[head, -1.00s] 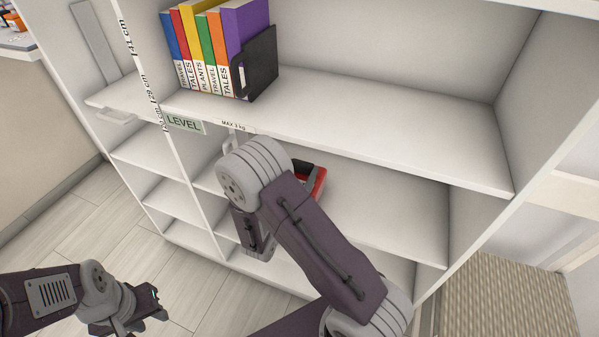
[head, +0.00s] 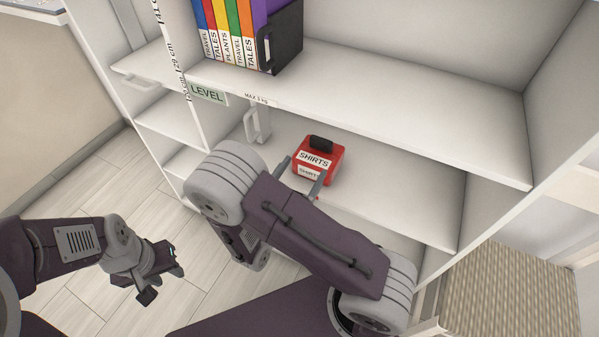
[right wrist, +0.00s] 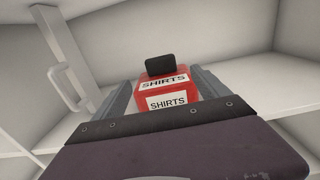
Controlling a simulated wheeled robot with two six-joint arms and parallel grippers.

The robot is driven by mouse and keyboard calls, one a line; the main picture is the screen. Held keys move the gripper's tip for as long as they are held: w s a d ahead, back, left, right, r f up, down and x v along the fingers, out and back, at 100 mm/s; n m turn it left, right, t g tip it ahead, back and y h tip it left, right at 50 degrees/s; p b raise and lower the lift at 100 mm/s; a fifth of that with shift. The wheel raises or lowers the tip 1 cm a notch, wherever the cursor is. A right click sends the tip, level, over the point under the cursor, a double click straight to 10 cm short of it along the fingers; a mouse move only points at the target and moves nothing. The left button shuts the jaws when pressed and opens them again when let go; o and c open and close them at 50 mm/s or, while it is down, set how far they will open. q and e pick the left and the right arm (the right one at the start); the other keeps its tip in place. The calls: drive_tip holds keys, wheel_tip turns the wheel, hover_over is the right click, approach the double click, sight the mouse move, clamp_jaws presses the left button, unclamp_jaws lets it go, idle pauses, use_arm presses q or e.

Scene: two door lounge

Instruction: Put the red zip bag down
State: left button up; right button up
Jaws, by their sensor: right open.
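The red zip bag (head: 319,160) has a black handle on top and white labels reading SHIRTS. It rests upright on the shelf board (head: 400,190) below the book shelf. My right gripper (head: 304,172) is open, its two fingers pointing at the bag's front. In the right wrist view the red zip bag (right wrist: 168,92) shows between and beyond the fingers of the right gripper (right wrist: 165,95); whether they touch its sides I cannot tell. My left gripper (head: 163,276) hangs over the floor at lower left, away from the shelf; its fingers look apart and empty.
Colourful books (head: 232,35) and a black holder (head: 282,40) stand on the shelf above. A white handle (head: 256,124) is left of the bag. The shelf right of the bag is free. A woven mat (head: 500,300) lies at lower right.

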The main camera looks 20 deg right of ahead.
drive_tip(key=s+d+f+m+g, duration=0.2)
drive_tip(key=s+d+m+g, duration=0.5)
drive_tip(key=s+m+g, duration=0.25)
drive_tip(key=s+a+f+m+g+y, duration=0.4)
drive_tip(key=s+m+g+y, duration=0.2)
drive_tip(key=s+m+y, duration=0.25)
drive_tip(key=w+a+r+m+t+y, duration=0.2)
drive_tip(key=w+a+m+t+y, duration=0.35)
drive_tip(key=m, duration=0.35)
wheel_tip(320, 180, up, 22)
drive_tip(key=p, duration=2.3)
drive_tip(key=shift+w+r+n+g, duration=0.25)
drive_tip(key=shift+w+n+g, duration=0.05)
drive_tip(key=shift+w, duration=0.1)
